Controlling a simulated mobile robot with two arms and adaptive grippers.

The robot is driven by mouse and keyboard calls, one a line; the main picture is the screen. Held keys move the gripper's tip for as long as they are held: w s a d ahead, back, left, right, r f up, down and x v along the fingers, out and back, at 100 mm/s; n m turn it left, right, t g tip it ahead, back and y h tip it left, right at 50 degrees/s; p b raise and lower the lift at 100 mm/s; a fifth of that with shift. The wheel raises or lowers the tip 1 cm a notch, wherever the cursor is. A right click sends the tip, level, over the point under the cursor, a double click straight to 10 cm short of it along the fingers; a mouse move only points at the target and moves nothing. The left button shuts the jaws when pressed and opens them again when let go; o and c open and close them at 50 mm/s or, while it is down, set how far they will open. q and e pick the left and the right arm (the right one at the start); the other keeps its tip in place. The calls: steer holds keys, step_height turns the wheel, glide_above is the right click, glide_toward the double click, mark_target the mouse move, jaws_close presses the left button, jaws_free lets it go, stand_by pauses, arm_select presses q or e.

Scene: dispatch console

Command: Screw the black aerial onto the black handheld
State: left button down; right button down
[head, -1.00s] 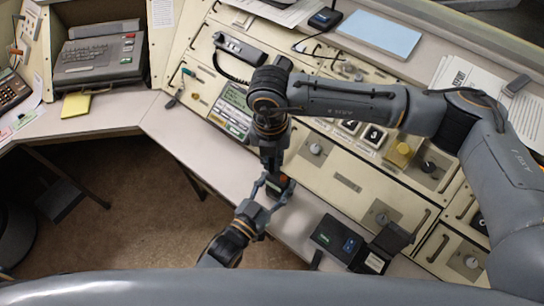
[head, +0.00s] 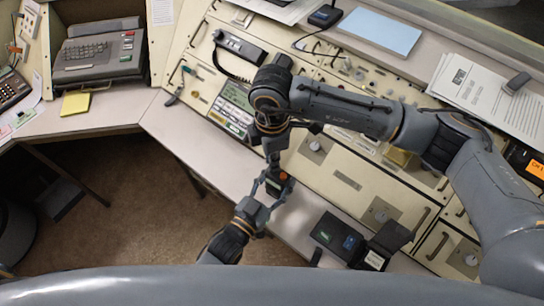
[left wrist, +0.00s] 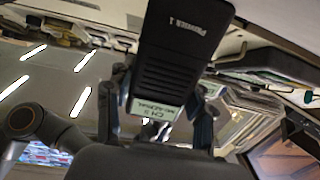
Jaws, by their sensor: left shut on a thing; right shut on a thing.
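My left gripper (head: 273,188) comes up from the bottom and is shut on the black handheld (head: 276,183). In the left wrist view the handheld (left wrist: 175,50) stands large between the fingers, its ribbed dark body carrying white lettering and a pale green label. My right gripper (head: 272,150) points down just above the handheld and is shut. What it grips is hidden by the gripper and wrist. I cannot make out the black aerial in either view, nor whether it touches the handheld.
The cream console panel (head: 347,180) with knobs and handles lies behind and right of the grippers. A black box with a small screen (head: 337,237) sits on the grey ledge at front right. A telephone handset (head: 240,46) and blue sheet (head: 380,33) lie further back.

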steer(key=shift+a+m, duration=0.1)
steer(key=shift+m, duration=1.1)
steer(key=shift+s+a+m, duration=0.1)
steer(key=shift+a+m, duration=0.15)
steer(key=shift+m, duration=0.55)
steer(key=shift+d+m, duration=0.25)
steer(key=shift+m, duration=0.85)
steer(key=c, duration=1.4)
jaws_free()
steer(key=shift+d, duration=0.1)
